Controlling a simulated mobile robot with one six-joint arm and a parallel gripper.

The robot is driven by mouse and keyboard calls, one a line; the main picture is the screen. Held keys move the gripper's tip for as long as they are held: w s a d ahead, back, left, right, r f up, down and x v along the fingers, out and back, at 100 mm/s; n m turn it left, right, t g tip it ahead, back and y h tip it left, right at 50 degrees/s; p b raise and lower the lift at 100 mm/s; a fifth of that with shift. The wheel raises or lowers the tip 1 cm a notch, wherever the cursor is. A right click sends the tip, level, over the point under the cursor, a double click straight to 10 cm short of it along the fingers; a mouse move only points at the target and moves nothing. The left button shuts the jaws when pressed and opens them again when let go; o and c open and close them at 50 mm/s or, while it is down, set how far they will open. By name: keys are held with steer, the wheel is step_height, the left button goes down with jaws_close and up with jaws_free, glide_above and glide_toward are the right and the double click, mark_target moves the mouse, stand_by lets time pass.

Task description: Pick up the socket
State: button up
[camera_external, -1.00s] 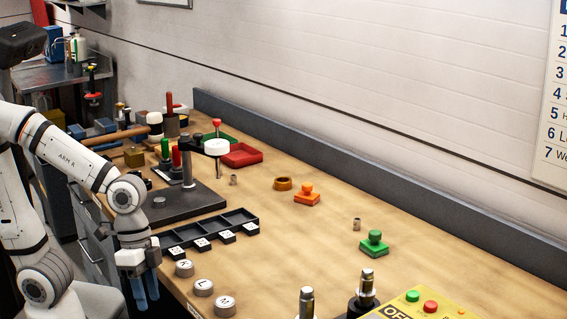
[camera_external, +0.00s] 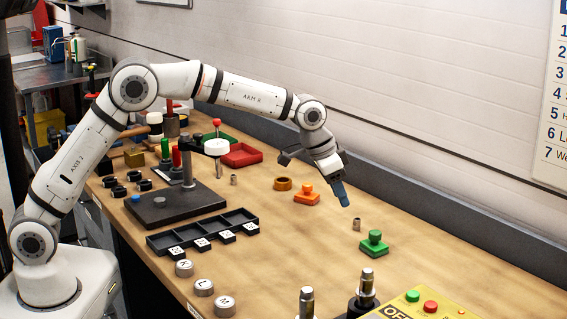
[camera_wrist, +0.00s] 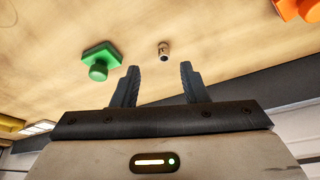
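A small metallic socket (camera_external: 357,223) stands on the wooden bench between the orange and green stamp-like pieces. In the wrist view the socket (camera_wrist: 163,50) lies just beyond the fingertips, nearly centred between them. My gripper (camera_external: 343,203) hangs above the bench, up and to the left of the socket in the external view. In the wrist view my gripper (camera_wrist: 159,72) has its two blue-grey fingers spread apart with nothing between them. A second similar small cylinder (camera_external: 233,180) stands farther left on the bench.
A green piece (camera_external: 374,243) with a knob stands close to the socket; an orange one (camera_external: 306,195) stands on its other side. A yellow control box (camera_external: 425,306) is at the front right. Bench right of the green piece is clear.

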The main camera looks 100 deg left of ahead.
mark_target(359, 224)
steer(key=x, duration=0.2)
steer(key=w+p+x, duration=0.1)
steer(key=x, duration=0.2)
steer(key=a+x, duration=0.1)
steer(key=x, duration=0.2)
steer(key=shift+w+r, duration=0.15)
steer(key=shift+r, duration=0.1)
jaws_close()
